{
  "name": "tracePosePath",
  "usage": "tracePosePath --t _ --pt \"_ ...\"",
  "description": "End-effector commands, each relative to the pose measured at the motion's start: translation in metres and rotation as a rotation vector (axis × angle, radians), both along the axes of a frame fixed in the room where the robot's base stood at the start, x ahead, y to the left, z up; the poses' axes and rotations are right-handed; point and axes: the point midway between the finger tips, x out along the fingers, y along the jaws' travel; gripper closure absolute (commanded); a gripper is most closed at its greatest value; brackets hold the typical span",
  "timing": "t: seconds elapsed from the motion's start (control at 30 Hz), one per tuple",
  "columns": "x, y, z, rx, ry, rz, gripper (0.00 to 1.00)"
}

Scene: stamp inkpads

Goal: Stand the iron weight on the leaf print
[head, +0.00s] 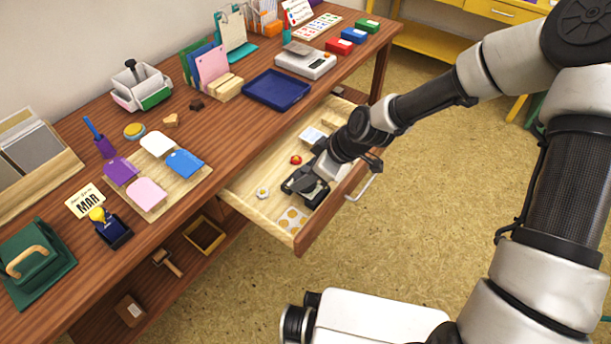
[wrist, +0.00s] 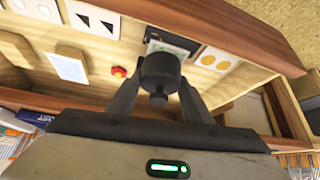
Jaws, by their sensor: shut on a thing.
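The iron weight (wrist: 160,75) is a dark, knobbed cylinder in the wrist view. My gripper (wrist: 158,90) is shut on it, with one finger at each side. In the head view my gripper (head: 304,184) is inside the open drawer (head: 235,184); I cannot clearly separate the weight from its dark fingers there. A dark-edged flat piece (wrist: 172,42) with a pale part lies just beyond the weight in the wrist view, partly hidden by it. I cannot make out a leaf on it, and no leaf print is clear elsewhere. Whether the weight touches anything is unclear.
The drawer also holds a small red item (head: 296,160), a white-and-yellow item (head: 263,192) and a card with orange circles (head: 291,220). A triangle card (wrist: 94,18) shows in the wrist view. The drawer's walls surround my gripper. Tags on a board (head: 183,192) lie on the desk.

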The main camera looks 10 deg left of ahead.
Motion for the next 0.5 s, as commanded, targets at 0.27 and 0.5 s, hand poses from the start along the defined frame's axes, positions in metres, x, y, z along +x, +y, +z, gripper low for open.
tracePosePath --t 0.27,0.5 --pt "0.0016 0.0009 0.001 0.002 -0.005 0.0 1.0" --pt "0.0006 0.0 -0.0013 0.0 -0.002 -0.001 0.36"
